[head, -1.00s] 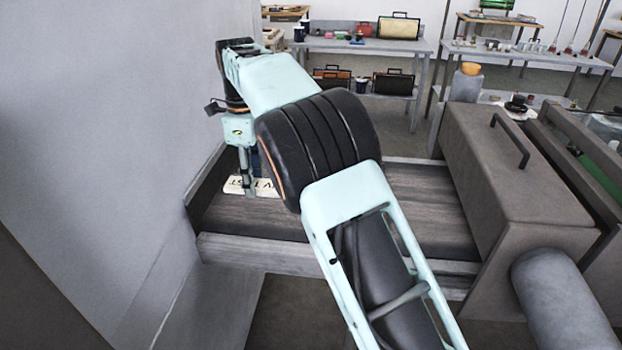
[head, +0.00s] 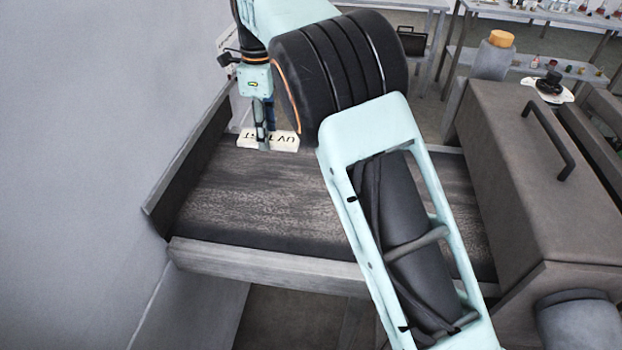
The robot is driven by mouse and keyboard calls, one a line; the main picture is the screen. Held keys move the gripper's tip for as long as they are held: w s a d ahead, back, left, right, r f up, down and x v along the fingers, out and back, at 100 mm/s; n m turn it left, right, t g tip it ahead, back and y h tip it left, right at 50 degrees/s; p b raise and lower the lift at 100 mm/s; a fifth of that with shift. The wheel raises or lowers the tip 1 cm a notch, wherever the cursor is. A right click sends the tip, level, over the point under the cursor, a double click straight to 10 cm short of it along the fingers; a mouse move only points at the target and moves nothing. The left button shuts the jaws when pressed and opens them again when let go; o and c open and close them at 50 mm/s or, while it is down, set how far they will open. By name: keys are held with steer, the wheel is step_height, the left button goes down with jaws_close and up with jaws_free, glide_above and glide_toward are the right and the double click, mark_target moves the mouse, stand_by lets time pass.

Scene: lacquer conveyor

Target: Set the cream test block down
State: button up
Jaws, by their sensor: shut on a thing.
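The cream test block (head: 285,142) is a flat pale slab with dark lettering, partly readable as "UV". It is near the far left part of the dark conveyor belt (head: 255,200). My gripper (head: 264,138) points down and is shut on the block, with a finger in front of its near face. I cannot tell whether the block touches the belt or hangs just above it. My arm's dark joint hides part of the belt behind and to the right of the block.
A raised side wall (head: 190,160) bounds the belt's left end, and a pale rail (head: 270,262) runs along its front. A grey housing with a handle (head: 535,150) stands at the right. An orange-capped grey container (head: 494,58) is behind it. The near belt is clear.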

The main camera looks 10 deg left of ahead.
mark_target(295, 143)
steer(key=d+f, duration=0.1)
steer(key=d, duration=0.1)
steer(key=d+f, duration=0.1)
steer(key=d, duration=0.1)
steer(key=d+f, duration=0.1)
steer(key=d, duration=0.1)
steer(key=shift+s+d, duration=0.35)
steer(key=d+f, duration=0.1)
steer(key=f, duration=0.1)
steer(key=d+f, duration=0.2)
steer(key=shift+s+d+b, duration=0.15)
steer(key=shift+d+b, duration=0.1)
steer(key=shift+b, duration=0.05)
steer(key=shift+d+f, duration=0.55)
steer(key=shift+f, duration=0.2)
steer(key=shift+d+f, duration=0.15)
steer(key=shift+f, duration=0.75)
steer(key=shift+d+f, duration=0.1)
steer(key=shift+f, duration=0.75)
steer(key=shift+f, duration=0.1)
steer(key=o, duration=1.3)
steer(key=shift+c, duration=0.2)
step_height(295, 143, up, 12)
